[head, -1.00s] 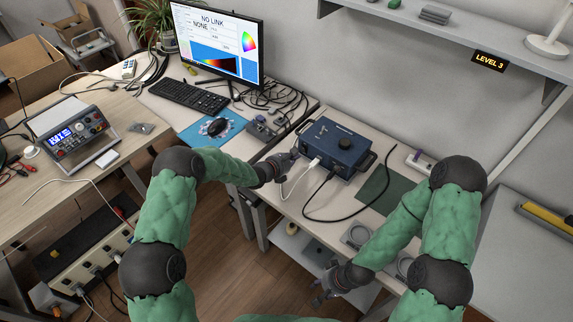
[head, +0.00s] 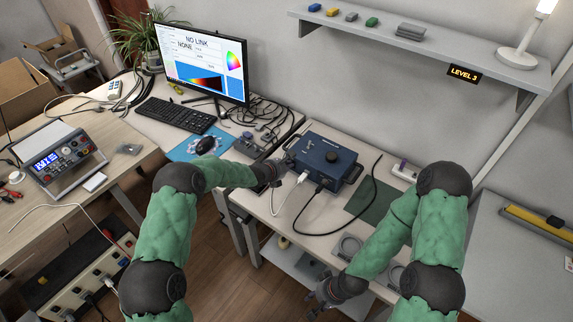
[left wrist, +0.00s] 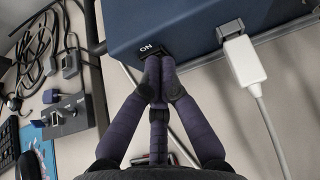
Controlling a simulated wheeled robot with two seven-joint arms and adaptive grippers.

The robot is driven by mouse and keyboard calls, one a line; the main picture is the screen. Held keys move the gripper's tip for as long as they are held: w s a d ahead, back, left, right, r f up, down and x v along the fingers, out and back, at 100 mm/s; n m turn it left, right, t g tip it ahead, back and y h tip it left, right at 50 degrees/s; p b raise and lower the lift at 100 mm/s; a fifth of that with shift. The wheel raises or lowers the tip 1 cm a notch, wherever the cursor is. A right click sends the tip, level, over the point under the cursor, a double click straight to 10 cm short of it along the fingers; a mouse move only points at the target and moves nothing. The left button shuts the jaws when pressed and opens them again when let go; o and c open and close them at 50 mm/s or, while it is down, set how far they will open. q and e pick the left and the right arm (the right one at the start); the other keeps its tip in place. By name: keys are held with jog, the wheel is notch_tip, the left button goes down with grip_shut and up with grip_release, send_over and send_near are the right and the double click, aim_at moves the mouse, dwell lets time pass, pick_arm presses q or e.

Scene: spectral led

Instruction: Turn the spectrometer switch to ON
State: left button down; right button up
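In the head view, my left gripper (head: 283,166) is at the box's left end. My right gripper (head: 318,292) hangs empty, fingers apart, low before the bench.
A white plug (left wrist: 243,60) and cable sit close right of my left fingers. A black cable (head: 325,232) loops over the bench front. The monitor (head: 205,65) reads "NO LINK". A green mat (head: 368,200) lies right of the box. A shelf (head: 420,45) hangs above.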

pick_arm(q)
jog(key=shift+w+r+g+p, duration=0.2)
jog(key=shift+r+g+p, duration=0.1)
jog(key=shift+p, duration=0.15)
jog(key=shift+d+f+b, duration=0.1)
jog(key=shift+f+b, duration=0.05)
jog(key=shift+b, duration=0.25)
pick_arm(e)
jog(key=shift+w+d+r, duration=0.1)
jog(key=shift+r, duration=0.35)
pick_arm(q)
jog(key=shift+r, duration=0.2)
pick_arm(e)
jog(key=shift+r, duration=0.1)
pick_arm(q)
jog(key=shift+r+p, duration=0.45)
jog(key=shift+r, duration=0.25)
pick_arm(e)
jog(key=shift+r, duration=0.35)
